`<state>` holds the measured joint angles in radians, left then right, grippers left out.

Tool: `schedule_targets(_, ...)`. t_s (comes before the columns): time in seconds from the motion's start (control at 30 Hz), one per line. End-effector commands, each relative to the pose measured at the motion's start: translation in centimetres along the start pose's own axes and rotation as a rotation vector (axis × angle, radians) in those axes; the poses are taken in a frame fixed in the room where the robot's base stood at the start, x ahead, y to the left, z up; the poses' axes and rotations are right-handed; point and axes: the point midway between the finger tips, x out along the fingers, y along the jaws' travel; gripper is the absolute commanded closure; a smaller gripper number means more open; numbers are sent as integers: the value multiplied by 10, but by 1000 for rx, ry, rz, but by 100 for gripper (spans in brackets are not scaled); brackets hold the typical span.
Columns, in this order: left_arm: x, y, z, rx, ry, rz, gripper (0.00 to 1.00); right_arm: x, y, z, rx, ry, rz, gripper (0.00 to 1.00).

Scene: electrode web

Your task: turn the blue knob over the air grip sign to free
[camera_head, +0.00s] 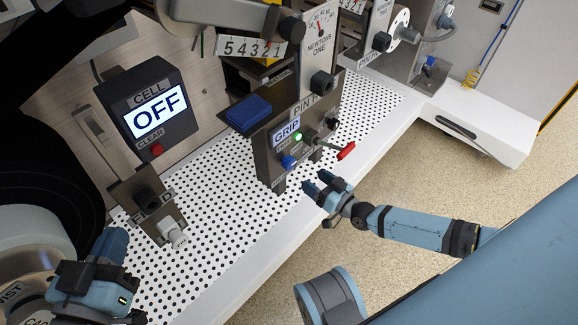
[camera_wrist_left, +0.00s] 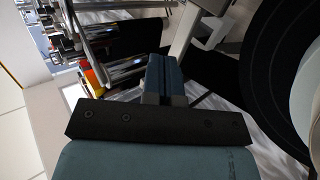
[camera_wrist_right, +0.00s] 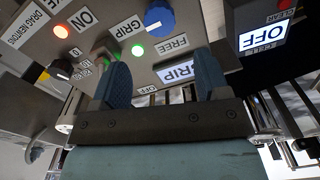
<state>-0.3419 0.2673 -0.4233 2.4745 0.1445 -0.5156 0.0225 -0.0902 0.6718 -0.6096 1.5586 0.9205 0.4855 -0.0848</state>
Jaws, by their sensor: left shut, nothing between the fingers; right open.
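The blue knob (camera_head: 289,162) sits low on the front of a dark panel, below the lit GRIP sign (camera_head: 286,131). In the right wrist view the knob (camera_wrist_right: 160,18) is near the top, between a GRIP label (camera_wrist_right: 130,28) and a FREE label (camera_wrist_right: 172,44). Its light mark seems to face the GRIP label. The lit sign (camera_wrist_right: 181,72) reads GRIP, partly hidden by a finger. My right gripper (camera_head: 318,183) is open and empty in front of the panel, apart from the knob. My left gripper (camera_head: 112,247) is shut and empty at the lower left.
A red-tipped lever (camera_head: 346,151) sticks out right of the knob, beside a lit green lamp (camera_head: 298,136). A box with a screen reading OFF (camera_head: 158,112) stands at the left.

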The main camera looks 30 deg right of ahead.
Motion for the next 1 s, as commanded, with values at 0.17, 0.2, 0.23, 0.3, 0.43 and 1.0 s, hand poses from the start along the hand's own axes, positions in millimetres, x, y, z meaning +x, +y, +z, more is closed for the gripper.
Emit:
schedule_targets(0.17,4,-8,3,90,49,-4,100,42,1,4,1,3,-1,31)
schedule_targets(0.2,5,-10,2,109,60,-5,100,50,1,4,0,4,-2,31)
schedule_targets(0.23,5,-11,2,124,68,-6,100,56,1,4,0,3,-1,31)
schedule_targets(0.3,6,-13,1,156,85,-8,100,69,1,3,0,3,-1,31)
schedule_targets(0.43,7,-16,-1,200,107,-11,100,87,1,3,0,1,0,31)
schedule_targets(1.0,7,-18,-6,243,131,-11,100,101,0,1,0,-1,0,52)
